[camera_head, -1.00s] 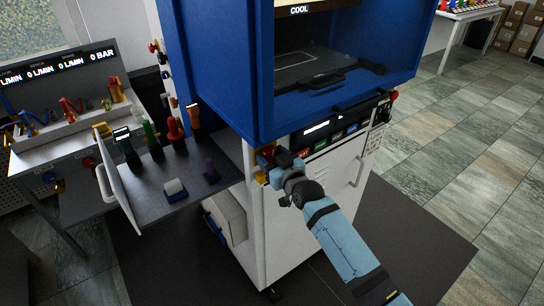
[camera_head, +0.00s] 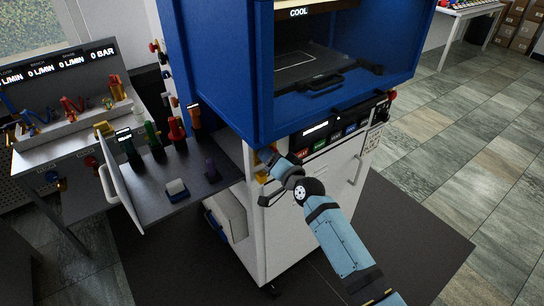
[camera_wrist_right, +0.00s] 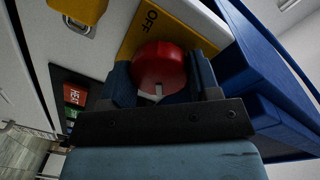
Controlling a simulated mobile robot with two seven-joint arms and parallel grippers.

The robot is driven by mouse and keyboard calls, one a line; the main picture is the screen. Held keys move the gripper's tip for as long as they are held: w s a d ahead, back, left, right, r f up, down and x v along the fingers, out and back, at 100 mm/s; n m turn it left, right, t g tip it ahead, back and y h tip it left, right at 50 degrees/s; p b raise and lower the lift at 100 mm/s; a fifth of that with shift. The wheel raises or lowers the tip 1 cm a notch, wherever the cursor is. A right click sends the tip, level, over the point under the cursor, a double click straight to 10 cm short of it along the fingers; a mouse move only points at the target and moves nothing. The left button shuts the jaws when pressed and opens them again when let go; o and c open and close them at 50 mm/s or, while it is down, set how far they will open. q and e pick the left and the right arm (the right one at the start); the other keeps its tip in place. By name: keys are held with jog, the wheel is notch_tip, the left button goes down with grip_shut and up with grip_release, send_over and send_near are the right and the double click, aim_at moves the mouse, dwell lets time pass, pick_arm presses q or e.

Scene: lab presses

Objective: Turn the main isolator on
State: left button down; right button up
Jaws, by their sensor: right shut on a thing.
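The main isolator is a red rotary knob (camera_wrist_right: 158,66) on a yellow plate (camera_wrist_right: 190,18) marked OFF, seen in the right wrist view. A pale pointer mark on the knob faces the bottom of that picture, away from the OFF lettering. My right gripper (camera_wrist_right: 160,82) is shut on the knob, with one dark finger on each side. In the head view the right gripper (camera_head: 268,158) is at the front left corner of the white cabinet below the blue press and hides the knob. A bit of yellow plate (camera_head: 261,175) shows there. My left gripper is not in view.
The press's blue housing (camera_head: 215,80) overhangs just above the gripper. A button panel (camera_head: 335,130) and a vertical handle (camera_head: 357,170) lie to its right. An open drawer shelf (camera_head: 150,205) with several coloured tools is on the left. Floor at right is clear.

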jog(key=m, duration=0.6)
jog(key=shift+d+p, duration=0.1)
jog(key=shift+p, duration=0.2)
dwell(0.4)
jog(key=o, duration=0.9)
jog(key=shift+w+r, duration=0.1)
